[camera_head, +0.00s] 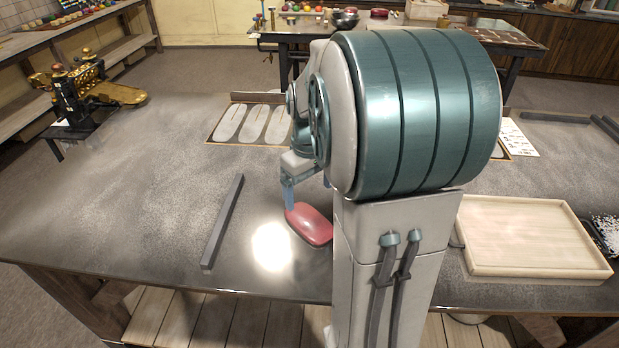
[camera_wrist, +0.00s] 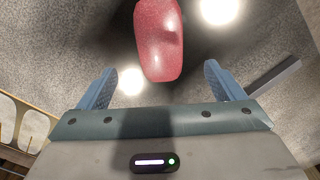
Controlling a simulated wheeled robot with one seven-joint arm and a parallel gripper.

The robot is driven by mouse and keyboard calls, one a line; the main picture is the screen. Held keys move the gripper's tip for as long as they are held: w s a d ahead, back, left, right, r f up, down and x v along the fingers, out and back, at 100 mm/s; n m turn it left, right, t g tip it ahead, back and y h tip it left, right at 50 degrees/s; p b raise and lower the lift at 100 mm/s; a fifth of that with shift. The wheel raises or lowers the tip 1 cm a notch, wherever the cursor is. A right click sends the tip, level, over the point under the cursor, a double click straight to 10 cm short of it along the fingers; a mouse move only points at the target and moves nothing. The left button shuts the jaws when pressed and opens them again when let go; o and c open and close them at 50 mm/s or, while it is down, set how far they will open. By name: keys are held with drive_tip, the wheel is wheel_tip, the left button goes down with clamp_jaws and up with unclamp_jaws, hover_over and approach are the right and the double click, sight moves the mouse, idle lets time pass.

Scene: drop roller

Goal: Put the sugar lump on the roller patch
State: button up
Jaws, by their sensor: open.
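The sugar lump appears to be the glossy red, rounded, elongated piece (camera_head: 309,225) on the dark worktop. My arm hides its right end in the head view. In the wrist view the lump (camera_wrist: 160,42) lies ahead, roughly centred between the fingers. My gripper (camera_wrist: 160,70) is open, its two blue fingers apart, with nothing between them that I can see held. In the head view the gripper (camera_head: 289,192) is just above the lump's far left end. A black and brass roller machine (camera_head: 88,92) stands at the table's left back corner. I cannot single out a marked roller patch.
A dark bar (camera_head: 222,222) lies left of the lump. A panel with pale oval shapes (camera_head: 248,122) lies behind. A wooden tray (camera_head: 530,237) is at the right, with a speckled container (camera_head: 605,232) beside it. The worktop's left part is clear.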

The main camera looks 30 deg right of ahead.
drive_tip(key=s+a+r+m+t, duration=0.2)
drive_tip(key=s+a+t, duration=0.1)
drive_tip(key=s+a, duration=0.9)
drive_tip(key=shift+s+r, duration=0.25)
drive_tip(key=shift+s, duration=0.35)
drive_tip(key=shift+a, duration=0.1)
